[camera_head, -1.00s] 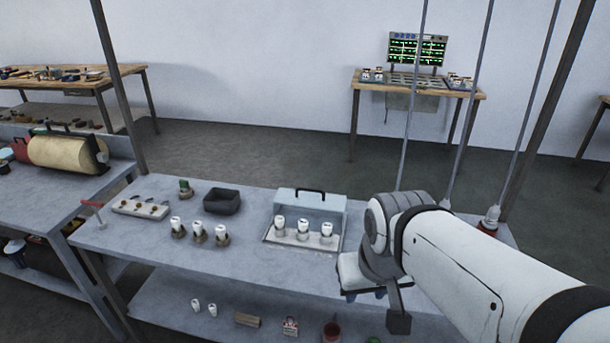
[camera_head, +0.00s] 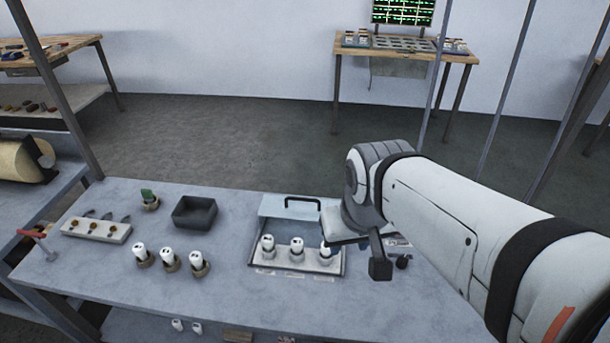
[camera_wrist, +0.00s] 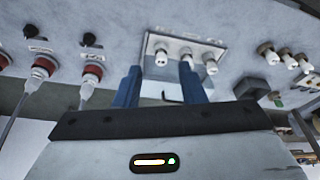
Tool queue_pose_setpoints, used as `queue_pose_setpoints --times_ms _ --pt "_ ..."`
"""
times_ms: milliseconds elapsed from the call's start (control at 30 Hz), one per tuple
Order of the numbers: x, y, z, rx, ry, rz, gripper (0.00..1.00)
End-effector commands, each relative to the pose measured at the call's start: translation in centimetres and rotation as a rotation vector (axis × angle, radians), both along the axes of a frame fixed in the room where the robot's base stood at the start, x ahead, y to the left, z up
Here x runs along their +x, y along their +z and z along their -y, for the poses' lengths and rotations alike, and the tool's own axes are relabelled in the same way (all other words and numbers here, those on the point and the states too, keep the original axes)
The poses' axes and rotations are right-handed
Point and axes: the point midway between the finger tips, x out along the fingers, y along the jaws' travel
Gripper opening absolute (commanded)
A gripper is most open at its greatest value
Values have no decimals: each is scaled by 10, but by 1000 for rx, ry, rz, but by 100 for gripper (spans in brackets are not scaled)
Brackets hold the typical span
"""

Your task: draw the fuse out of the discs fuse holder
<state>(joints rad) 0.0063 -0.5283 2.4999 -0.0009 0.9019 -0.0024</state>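A shallow open fuse box (camera_head: 255,255) on the bench holds three white fuses in a row: the left fuse (camera_head: 267,246), the middle fuse (camera_head: 296,247) and the right fuse (camera_head: 325,251). Small labels lie along its front, too small to read, so I cannot tell which holder is the discs one. The same box (camera_wrist: 150,45) shows beyond my fingers in the wrist view, all three fuses upright in it. My gripper (camera_wrist: 160,85) is open and empty, its blue fingers apart. In the head view its fingers are mostly hidden, close to the box's right end.
The box's raised lid with a dark handle (camera_head: 302,200) stands behind the fuses. Left are a dark bin (camera_head: 195,213), three more white fuses in round bases (camera_head: 170,260) and a switch strip (camera_head: 95,230). Red connectors with cables (camera_wrist: 42,68) show in the wrist view.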

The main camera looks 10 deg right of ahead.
Motion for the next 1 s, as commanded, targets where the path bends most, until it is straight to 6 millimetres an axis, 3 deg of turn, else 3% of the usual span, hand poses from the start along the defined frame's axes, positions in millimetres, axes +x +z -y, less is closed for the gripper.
queue_pose_setpoints --times_ms 133,267,500,700,1000 --pt "5 -2 0 8 -28 -10 49" --pt "24 -11 5 40 -162 -47 52" --pt "85 -54 4 115 -591 -152 52" --pt "124 -96 3 142 -911 -214 52" --pt "142 -127 3 149 -1093 -243 52"
